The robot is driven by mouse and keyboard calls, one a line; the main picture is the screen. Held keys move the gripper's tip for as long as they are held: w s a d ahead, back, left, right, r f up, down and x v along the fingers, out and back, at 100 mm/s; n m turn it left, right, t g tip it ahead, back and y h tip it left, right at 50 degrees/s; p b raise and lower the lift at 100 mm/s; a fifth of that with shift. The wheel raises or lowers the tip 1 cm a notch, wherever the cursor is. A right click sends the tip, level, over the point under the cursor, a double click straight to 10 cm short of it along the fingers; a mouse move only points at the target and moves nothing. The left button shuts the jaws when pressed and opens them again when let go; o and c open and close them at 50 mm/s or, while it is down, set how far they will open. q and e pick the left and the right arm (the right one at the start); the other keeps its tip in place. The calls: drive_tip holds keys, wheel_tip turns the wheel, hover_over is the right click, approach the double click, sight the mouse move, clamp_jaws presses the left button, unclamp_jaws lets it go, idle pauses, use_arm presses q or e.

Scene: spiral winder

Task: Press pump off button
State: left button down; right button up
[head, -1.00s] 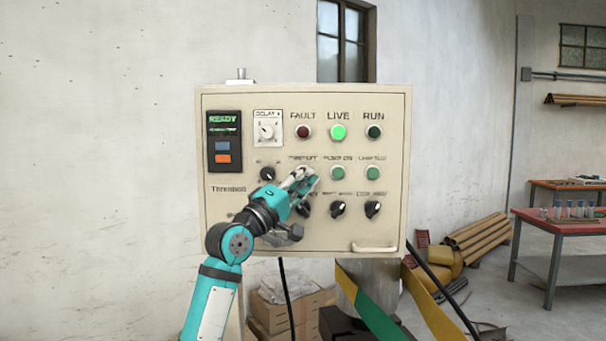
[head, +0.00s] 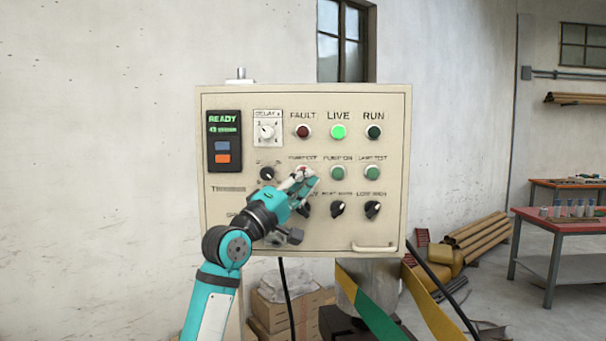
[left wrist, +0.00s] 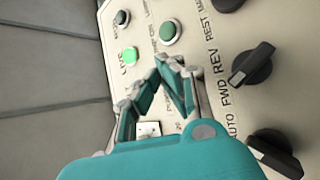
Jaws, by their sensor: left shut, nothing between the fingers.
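The beige control panel (head: 228,262) faces me. The pump off button (head: 302,170), under its label in the middle row, is mostly hidden; only a reddish bit of its top shows above my fingers. My left gripper (head: 309,180) is shut and empty, its fingertips right at the lower part of this button. Whether they touch it I cannot tell. In the left wrist view the shut left fingers (left wrist: 165,75) reach toward the panel and hide the pump off button. The green pump on button (head: 338,172) is just right of it; it also shows in the left wrist view (left wrist: 171,32).
The LIVE lamp (head: 338,132) glows green; the FAULT (head: 303,132) and RUN (head: 374,132) lamps look dark. Black selector knobs (head: 338,209) sit below the buttons. A READY display (head: 223,123) is at the upper left, and a handle (head: 375,248) at the lower right.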

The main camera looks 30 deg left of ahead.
use_arm(q)
drive_tip(key=s, duration=0.1)
drive_tip(key=s+d, duration=0.2)
drive_tip(key=s, duration=0.1)
drive_tip(key=shift+d+p, duration=0.25)
drive_tip(key=shift+p, duration=0.1)
idle(0.6)
